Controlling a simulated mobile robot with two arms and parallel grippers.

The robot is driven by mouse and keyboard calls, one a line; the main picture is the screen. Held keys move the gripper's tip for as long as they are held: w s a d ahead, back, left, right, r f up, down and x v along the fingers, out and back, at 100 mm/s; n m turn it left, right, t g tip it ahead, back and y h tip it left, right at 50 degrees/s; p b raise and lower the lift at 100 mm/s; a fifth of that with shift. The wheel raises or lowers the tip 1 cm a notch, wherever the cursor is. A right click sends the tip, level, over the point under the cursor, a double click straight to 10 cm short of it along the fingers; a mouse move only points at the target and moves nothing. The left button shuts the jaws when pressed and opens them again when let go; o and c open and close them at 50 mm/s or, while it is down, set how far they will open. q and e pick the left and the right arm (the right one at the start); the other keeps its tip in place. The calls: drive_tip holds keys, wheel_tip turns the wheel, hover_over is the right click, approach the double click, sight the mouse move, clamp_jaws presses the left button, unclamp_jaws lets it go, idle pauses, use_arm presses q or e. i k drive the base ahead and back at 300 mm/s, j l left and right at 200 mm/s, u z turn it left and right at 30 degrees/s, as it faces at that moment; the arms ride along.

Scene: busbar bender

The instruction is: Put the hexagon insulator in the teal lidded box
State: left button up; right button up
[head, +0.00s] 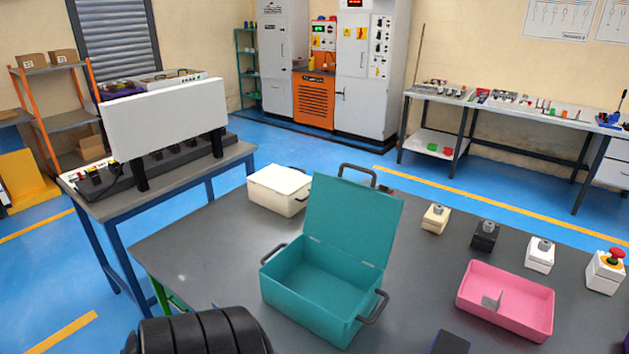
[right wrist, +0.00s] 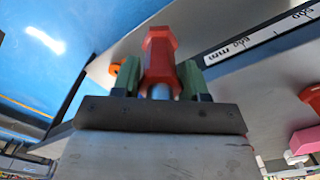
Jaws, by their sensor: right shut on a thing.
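The teal lidded box (head: 318,290) stands on the grey table in the head view. Its lid (head: 352,222) is raised and its inside looks empty. In the right wrist view my right gripper (right wrist: 160,66) is shut on a red hexagon insulator (right wrist: 160,50), which stands up between the green fingers. The insulator's lower part is hidden behind the gripper body. The right gripper and the insulator are not visible in the head view. My left gripper is not in view.
On the grey table (head: 215,255), a white box (head: 279,190) stands behind the teal box. A pink tray (head: 505,300) with a grey divider or piece inside lies to the right. Several small switch blocks (head: 485,236) line the far right edge. The table left of the teal box is clear.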

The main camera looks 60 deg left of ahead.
sight(321, 299)
drive_tip(key=k+j+u, duration=0.1)
drive_tip(key=j, duration=0.25)
drive_tip(key=k+j, duration=0.2)
drive_tip(key=j, duration=0.2)
drive_tip(key=k+j+u, duration=0.15)
drive_tip(key=j, duration=0.25)
drive_tip(key=k+j+u, duration=0.1)
drive_tip(key=j, duration=0.3)
